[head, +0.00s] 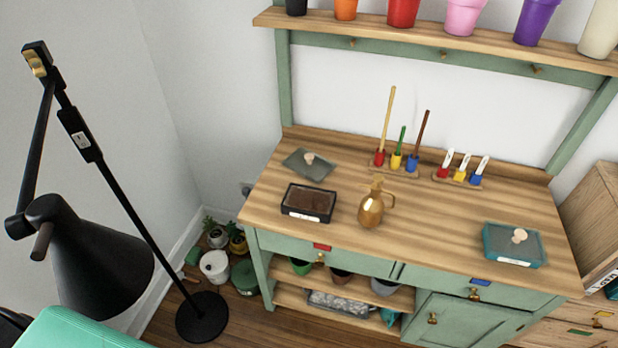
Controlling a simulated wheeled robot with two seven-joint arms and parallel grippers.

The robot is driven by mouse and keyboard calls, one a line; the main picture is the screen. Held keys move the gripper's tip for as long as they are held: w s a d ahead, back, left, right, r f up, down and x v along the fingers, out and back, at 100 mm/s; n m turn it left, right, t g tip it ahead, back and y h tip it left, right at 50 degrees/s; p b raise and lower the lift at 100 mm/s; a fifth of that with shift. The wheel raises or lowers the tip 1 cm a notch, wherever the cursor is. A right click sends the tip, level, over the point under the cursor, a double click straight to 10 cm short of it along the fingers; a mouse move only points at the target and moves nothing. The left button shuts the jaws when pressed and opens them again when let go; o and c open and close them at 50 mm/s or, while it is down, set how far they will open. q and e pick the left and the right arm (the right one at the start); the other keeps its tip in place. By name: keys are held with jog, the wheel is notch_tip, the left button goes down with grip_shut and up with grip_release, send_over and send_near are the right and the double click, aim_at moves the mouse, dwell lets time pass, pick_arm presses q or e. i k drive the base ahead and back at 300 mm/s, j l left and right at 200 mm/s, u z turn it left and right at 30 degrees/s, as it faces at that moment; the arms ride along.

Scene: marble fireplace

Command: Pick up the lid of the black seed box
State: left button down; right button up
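The black seed box (309,216) stands uncovered near the front left of the wooden worktop, with brown soil-like contents showing inside. A dark grey-green lid (312,171) with a pale round knob (309,158) lies flat on the worktop behind the black box, apart from it. Neither of my grippers shows in the head view.
A brass watering can (371,210) stands right of the black box. Tool holders with coloured sockets (397,170) stand at the back. A shelf (400,33) with coloured pots overhangs. A black floor lamp (95,262) stands left. The worktop's middle right is clear.

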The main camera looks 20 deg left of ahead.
aim_at(314, 167)
jog(key=z, duration=0.75)
jog(key=i+z, duration=0.1)
jog(key=z, duration=0.65)
jog(key=j+z, duration=0.15)
jog(key=z, duration=0.6)
jog(key=i+j+z, duration=0.1)
jog(key=z, duration=0.65)
jog(key=j+z, duration=0.1)
jog(key=z, duration=0.65)
jog(key=j+z, duration=0.1)
jog(key=z, duration=1.4)
jog(key=k+z, duration=0.15)
jog(key=z, duration=0.6)
jog(key=u, duration=0.45)
jog(key=k+u, duration=0.1)
jog(key=u, duration=0.35)
jog(key=j+u, duration=0.1)
jog(key=u, duration=0.35)
jog(key=k+u, duration=0.1)
jog(key=u, duration=0.35)
jog(key=j+u, duration=0.15)
jog(key=u, duration=0.3)
